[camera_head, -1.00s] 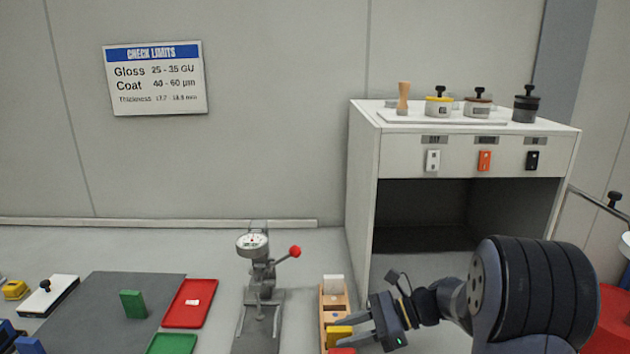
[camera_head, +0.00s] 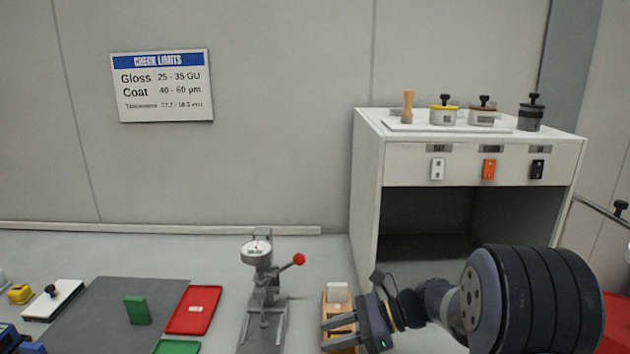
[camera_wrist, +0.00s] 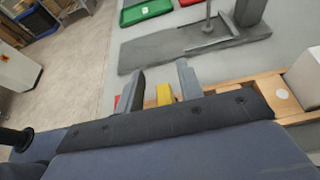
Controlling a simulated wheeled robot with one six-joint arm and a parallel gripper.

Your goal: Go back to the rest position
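My gripper (camera_head: 325,334) is in the lower middle of the head view, its fingers pointing left over the wooden rack (camera_head: 347,305). In the wrist view my gripper (camera_wrist: 163,84) shows two grey fingers standing apart, so it is open. A yellow block (camera_wrist: 165,94) is seen in the gap between the fingers, with no visible contact. It seems to be at the rack (camera_wrist: 240,84); how it is seated is hidden. My arm enters from the lower right of the head view.
A dial gauge stand (camera_head: 262,285) with a red-knobbed lever stands left of the rack. Red tray (camera_head: 194,310), green tray (camera_head: 177,347) and a green block (camera_head: 137,310) on a dark mat (camera_head: 88,315) lie farther left. A white cabinet (camera_head: 367,165) stands behind my arm.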

